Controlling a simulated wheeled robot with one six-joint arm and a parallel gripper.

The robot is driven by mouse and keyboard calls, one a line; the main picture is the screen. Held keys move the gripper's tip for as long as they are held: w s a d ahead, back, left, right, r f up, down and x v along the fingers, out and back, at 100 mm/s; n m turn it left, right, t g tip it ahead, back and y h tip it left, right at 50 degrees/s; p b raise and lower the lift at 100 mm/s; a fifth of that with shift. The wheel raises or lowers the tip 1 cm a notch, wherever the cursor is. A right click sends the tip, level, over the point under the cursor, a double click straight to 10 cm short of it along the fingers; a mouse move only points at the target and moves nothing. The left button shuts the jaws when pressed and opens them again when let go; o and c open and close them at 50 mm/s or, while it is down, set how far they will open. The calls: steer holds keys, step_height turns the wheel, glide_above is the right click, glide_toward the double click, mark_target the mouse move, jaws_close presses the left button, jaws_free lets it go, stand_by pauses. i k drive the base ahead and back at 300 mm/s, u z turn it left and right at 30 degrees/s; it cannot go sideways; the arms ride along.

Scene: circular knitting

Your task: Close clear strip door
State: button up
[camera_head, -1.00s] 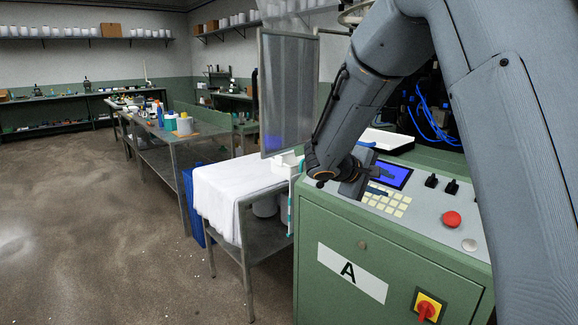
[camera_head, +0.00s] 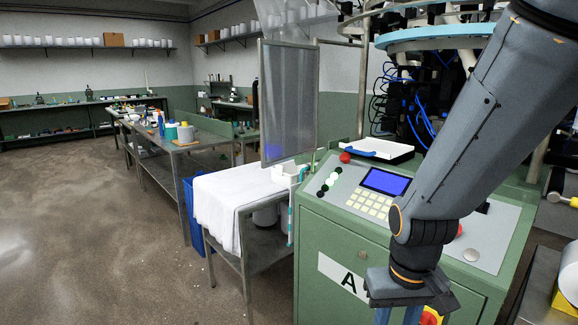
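The clear strip door (camera_head: 289,95) is a grey-framed, see-through panel that stands upright left of the knitting machine. It is swung out from the machine, leaving the space to its right, in front of the blue-cabled works, open. My gripper (camera_head: 399,315) points down in front of the green control cabinet at the bottom of the view, well right of and below the door. Its two blue fingers show apart with nothing visible between them; their tips are cut off by the picture's lower edge.
The green cabinet (camera_head: 325,236) carries a sloped panel with a blue screen (camera_head: 386,182) and buttons. A white-draped table (camera_head: 222,207) stands below the door. A white tray (camera_head: 375,150) lies behind the panel. The floor at left is clear.

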mark_target(288, 123)
steer(key=u, duration=1.75)
steer(key=i, duration=2.25)
steer(key=z, duration=3.45)
steer(key=k, duration=0.15)
steer(key=u, duration=0.65)
